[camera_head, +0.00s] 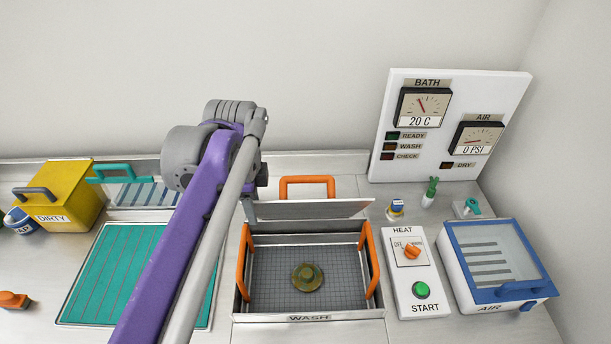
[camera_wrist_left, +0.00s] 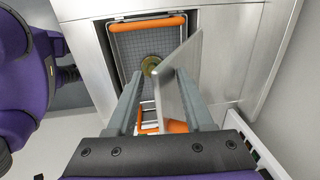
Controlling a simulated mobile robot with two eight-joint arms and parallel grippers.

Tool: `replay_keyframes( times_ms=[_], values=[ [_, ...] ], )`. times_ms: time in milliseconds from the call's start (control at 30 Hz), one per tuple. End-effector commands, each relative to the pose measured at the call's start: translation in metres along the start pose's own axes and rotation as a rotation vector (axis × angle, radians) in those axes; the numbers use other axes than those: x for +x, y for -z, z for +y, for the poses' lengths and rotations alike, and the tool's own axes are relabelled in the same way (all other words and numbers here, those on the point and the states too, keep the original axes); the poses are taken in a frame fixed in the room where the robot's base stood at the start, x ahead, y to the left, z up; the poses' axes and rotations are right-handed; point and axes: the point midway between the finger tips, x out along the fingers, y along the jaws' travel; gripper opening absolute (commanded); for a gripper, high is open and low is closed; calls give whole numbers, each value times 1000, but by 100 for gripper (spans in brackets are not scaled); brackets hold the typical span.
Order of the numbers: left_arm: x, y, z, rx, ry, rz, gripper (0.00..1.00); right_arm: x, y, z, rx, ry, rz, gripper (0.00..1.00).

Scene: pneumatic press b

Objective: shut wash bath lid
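The wash bath (camera_head: 309,317) is open, with its grey lid (camera_head: 310,209) raised and tilted at the back edge. An orange handle (camera_head: 307,180) shows just behind the lid. A basket with orange side handles (camera_head: 242,262) sits in the bath and holds a round brass part (camera_head: 307,277). My left gripper (camera_wrist_left: 160,75) has its fingers apart in the left wrist view. The lid (camera_wrist_left: 180,85) shows between and beyond them; I cannot tell if they touch it. In the head view my left arm hides most of this gripper. My right gripper is not in view.
A heat control box (camera_head: 412,270) and an air box with blue frame (camera_head: 497,263) stand to the right. A teal mat (camera_head: 100,275), a yellow dirty bin (camera_head: 62,198) and an orange button (camera_head: 14,300) are to the left. A gauge panel (camera_head: 440,125) stands behind.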

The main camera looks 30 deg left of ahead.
Motion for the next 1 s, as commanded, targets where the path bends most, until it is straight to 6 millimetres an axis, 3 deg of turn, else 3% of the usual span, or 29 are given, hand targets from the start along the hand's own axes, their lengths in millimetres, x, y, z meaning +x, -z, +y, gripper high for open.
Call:
replay_keyframes(
  times_ms=[533,1000],
  values=[
    [16,0,30,1,-1,0,50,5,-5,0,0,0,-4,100],
    [10,0,34,0,0,0,50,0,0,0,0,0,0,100]
  ],
)
